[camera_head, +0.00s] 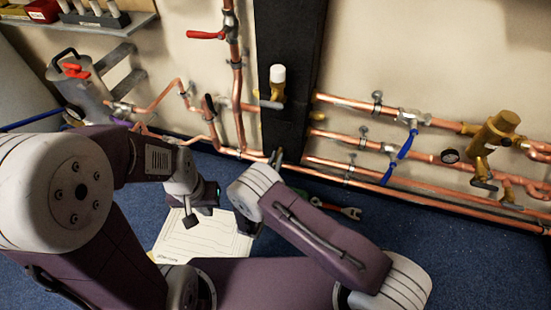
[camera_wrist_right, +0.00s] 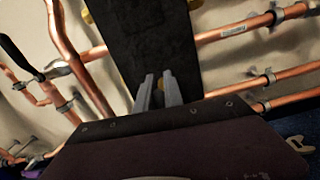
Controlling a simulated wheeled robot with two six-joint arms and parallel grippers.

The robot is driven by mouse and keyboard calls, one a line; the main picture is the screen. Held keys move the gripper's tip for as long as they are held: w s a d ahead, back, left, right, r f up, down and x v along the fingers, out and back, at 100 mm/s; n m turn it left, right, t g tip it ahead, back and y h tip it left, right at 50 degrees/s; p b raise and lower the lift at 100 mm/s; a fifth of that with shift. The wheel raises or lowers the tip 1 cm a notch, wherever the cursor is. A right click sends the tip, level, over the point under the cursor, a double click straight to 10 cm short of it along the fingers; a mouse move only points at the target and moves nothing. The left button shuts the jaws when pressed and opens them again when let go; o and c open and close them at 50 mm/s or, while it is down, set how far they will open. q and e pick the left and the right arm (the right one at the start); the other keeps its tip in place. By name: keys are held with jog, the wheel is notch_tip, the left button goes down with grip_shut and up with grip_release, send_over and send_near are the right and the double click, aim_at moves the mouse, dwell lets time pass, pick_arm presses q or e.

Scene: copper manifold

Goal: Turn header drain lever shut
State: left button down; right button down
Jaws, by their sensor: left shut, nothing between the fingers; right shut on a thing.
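My right gripper (camera_head: 276,158) is at the foot of a black upright panel (camera_head: 290,60), close to the lower copper pipes. In the right wrist view its two grey fingers (camera_wrist_right: 158,92) are close together in front of the panel. My left gripper (camera_head: 192,218) hangs shut and empty over a paper sheet on the floor, apart from the pipes.
Copper pipes run along the wall on both sides. A red lever (camera_head: 206,35), a black lever (camera_head: 210,106) and a blue lever (camera_head: 405,146) stick out from them. A white-capped brass fitting (camera_head: 277,84) is on the panel. A paper sheet (camera_head: 205,240) and a wrench (camera_head: 340,209) lie on blue carpet.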

jog(key=shift+s+d+f+m+p, duration=0.15)
jog(key=shift+d+f+m+p, duration=0.55)
jog(key=shift+m, duration=2.2)
jog(key=shift+s+d+f+m+p, duration=0.2)
jog(key=shift+m+p, duration=1)
jog(key=shift+m, duration=1.7)
jog(key=shift+s+d+f+m+p, duration=0.1)
jog(key=shift+d+f+m+p, duration=0.6)
jog(key=shift+m, duration=2.2)
jog(key=shift+a+r, duration=0.15)
jog(key=shift+a, duration=0.25)
jog(key=c, duration=1.5)
grip_release()
jog(key=shift+o, duration=0.2)
